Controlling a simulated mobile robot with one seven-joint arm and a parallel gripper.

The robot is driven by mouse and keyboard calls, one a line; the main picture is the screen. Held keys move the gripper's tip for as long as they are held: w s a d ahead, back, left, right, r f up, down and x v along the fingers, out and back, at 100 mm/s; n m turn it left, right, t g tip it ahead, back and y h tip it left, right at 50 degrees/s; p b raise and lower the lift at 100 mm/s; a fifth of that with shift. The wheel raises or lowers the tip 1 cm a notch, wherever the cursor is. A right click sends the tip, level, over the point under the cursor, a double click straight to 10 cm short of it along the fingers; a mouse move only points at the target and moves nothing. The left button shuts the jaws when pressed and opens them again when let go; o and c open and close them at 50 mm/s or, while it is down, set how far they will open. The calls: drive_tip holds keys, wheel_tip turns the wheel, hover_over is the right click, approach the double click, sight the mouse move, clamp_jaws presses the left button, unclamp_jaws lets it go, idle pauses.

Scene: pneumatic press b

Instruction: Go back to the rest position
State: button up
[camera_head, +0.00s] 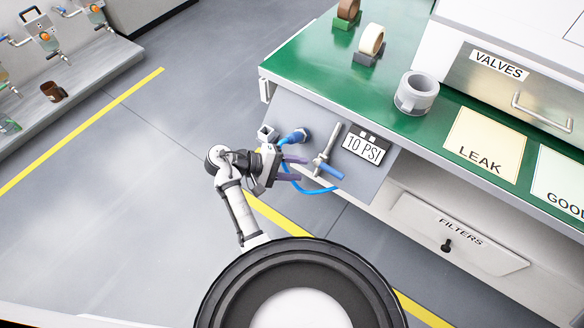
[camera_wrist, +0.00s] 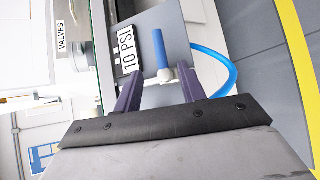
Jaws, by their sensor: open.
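My gripper (camera_head: 292,168) is at the front panel of the green bench, close to the valve with the blue handle (camera_head: 328,170). In the wrist view my gripper (camera_wrist: 160,78) shows two purple fingers spread apart. The blue handle (camera_wrist: 160,48) stands beyond and between the fingertips, its white fitting near the right finger; I cannot tell whether they touch. A blue hose (camera_head: 312,190) loops below the valve. The "10 PSI" display (camera_head: 363,149) is right of the valve.
The green bench (camera_head: 330,75) carries tape rolls (camera_head: 371,40), a grey cylindrical part (camera_head: 416,93) and a "LEAK" sheet (camera_head: 485,145). A "FILTERS" drawer (camera_head: 458,236) is below. Open grey floor (camera_head: 130,190) lies left of my arm, crossed by yellow lines.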

drive_tip(key=shift+s+a+r, duration=0.15)
drive_tip(key=shift+a+r, duration=0.05)
drive_tip(key=shift+a, duration=0.2)
